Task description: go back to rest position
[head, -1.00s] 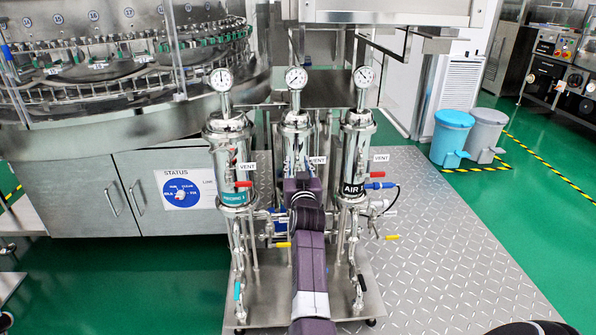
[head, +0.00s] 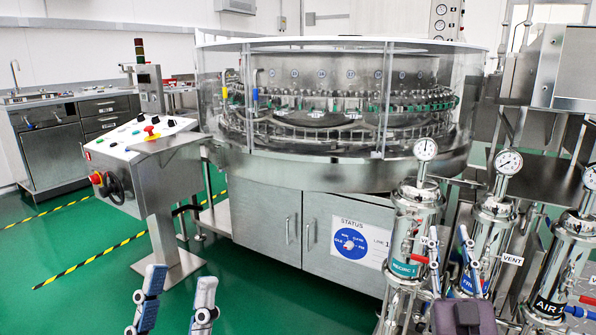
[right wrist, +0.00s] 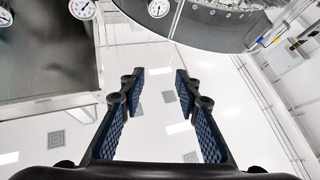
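My left gripper (head: 178,285) shows at the bottom left of the head view, its two grey-blue fingers pointing up and spread apart with nothing between them. My right gripper (head: 449,240) stands upright at the lower right of the head view, in front of the steel filter housings in the picture. Its fingers are apart. In the right wrist view the right gripper (right wrist: 156,75) is open and empty, with the ceiling behind it. Whether it touches a housing cannot be told.
The rotary washer (head: 340,165) fills the middle. A control console (head: 150,165) with an emergency-stop button stands to its left. Gauge-topped filter housings, one labelled AIR (head: 570,255), stand at right. Green floor (head: 90,285) is clear at lower left.

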